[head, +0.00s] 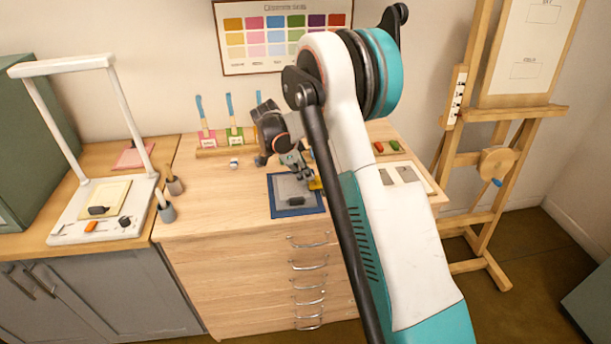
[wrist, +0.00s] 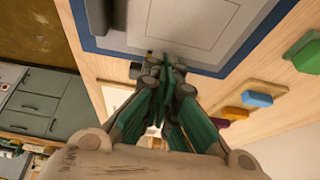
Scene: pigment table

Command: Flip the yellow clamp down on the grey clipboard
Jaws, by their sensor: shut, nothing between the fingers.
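The grey clipboard (head: 284,190) lies on a blue mat (head: 283,214) at the front of the wooden cabinet top. It also shows at the top of the wrist view (wrist: 190,20). The yellow clamp (head: 316,184) shows at the clipboard's right edge, partly hidden by my arm; whether it is up or down is too small to tell. My gripper (head: 304,181) is low over the clipboard's right side, just left of the clamp. In the wrist view its fingers (wrist: 168,66) are together and empty at the clipboard's edge. I cannot make out the clamp there, nor whether the fingers touch it.
A small dark piece (head: 296,201) sits near the clipboard's front edge. A rack with labelled cards (head: 234,140) stands behind. The cabinet top left of the mat is mostly clear.

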